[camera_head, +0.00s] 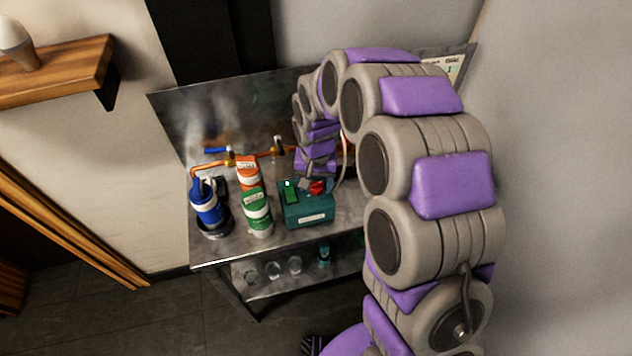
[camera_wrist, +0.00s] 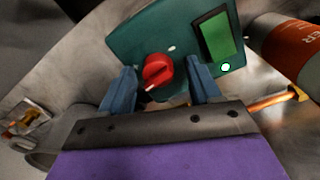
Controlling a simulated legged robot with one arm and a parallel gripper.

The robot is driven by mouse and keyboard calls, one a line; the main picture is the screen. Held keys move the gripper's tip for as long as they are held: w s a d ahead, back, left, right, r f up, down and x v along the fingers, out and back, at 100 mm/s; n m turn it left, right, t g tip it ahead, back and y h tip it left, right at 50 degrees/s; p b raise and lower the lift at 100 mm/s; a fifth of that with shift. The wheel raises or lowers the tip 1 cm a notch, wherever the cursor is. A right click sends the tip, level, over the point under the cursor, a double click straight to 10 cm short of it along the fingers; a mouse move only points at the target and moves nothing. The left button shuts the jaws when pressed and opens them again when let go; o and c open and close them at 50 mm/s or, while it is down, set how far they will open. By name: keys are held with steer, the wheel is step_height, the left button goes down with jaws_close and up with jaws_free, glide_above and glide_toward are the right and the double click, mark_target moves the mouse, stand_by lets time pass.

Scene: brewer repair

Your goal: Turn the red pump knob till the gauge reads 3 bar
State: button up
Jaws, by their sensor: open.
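The red pump knob (camera_head: 317,187) sits on top of a teal pump box (camera_head: 309,211) on the metal bench. In the wrist view the knob (camera_wrist: 157,71) shows a pale pointer mark at its lower side. My gripper (camera_wrist: 160,82) is open, with one blue finger to each side of the knob in that view. The fingers look apart from it; whether they touch it I cannot tell. In the head view my gripper is just above the box. I cannot make out a gauge reading.
An orange-labelled canister (camera_head: 248,173), a green one (camera_head: 257,213) and a blue container (camera_head: 206,202) stand left of the box. Copper piping (camera_head: 203,167) runs behind them. Glasses (camera_head: 273,270) stand on the lower shelf. The bench front (camera_head: 235,250) is clear.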

steer(key=shift+d, duration=0.1)
steer(key=c, duration=1)
steer(key=shift+c, duration=0.2)
steer(key=shift+r+p, duration=0.1)
steer(key=shift+p, duration=0.2)
